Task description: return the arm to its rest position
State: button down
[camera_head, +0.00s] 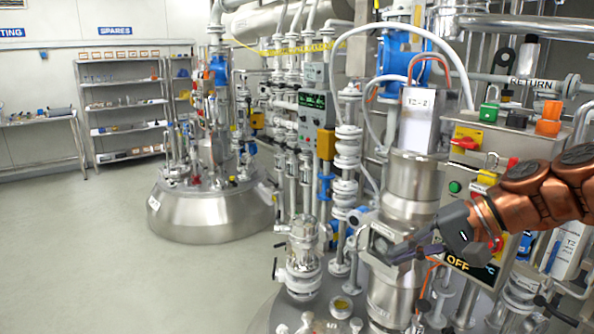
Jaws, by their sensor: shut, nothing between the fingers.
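My copper-coloured arm comes in from the right edge of the head view. My gripper (398,254) is dark grey and points left and slightly down. It is shut and empty. It is in front of the steel column below the box labelled 12-2 (417,105), beside a square metal fitting (381,241). I cannot tell whether the fingertips touch this fitting. My wrist covers part of the control panel (467,132), which shows a green button, red parts and a lit OFF display (458,262).
Pipes and valves crowd the area around my arm. A white hose (447,50) arches above the column. A second steel vessel (211,213) stands at the middle left. Shelves (124,103) and a bench (42,118) line the back wall. The floor (80,250) at left is clear.

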jog(key=s+a+f+n+g+h, duration=0.4)
jog(key=s+a+f, duration=0.3)
jog(key=s+f, duration=0.45)
jog(key=s+d+f+h, duration=0.3)
jog(key=s, duration=0.3)
jog(key=s+d+f+g+h+p, duration=0.1)
jog(key=s+d+f+h, duration=0.2)
jog(key=s, duration=0.4)
jog(key=shift+f+n, duration=0.4)
jog(key=shift+f, duration=0.15)
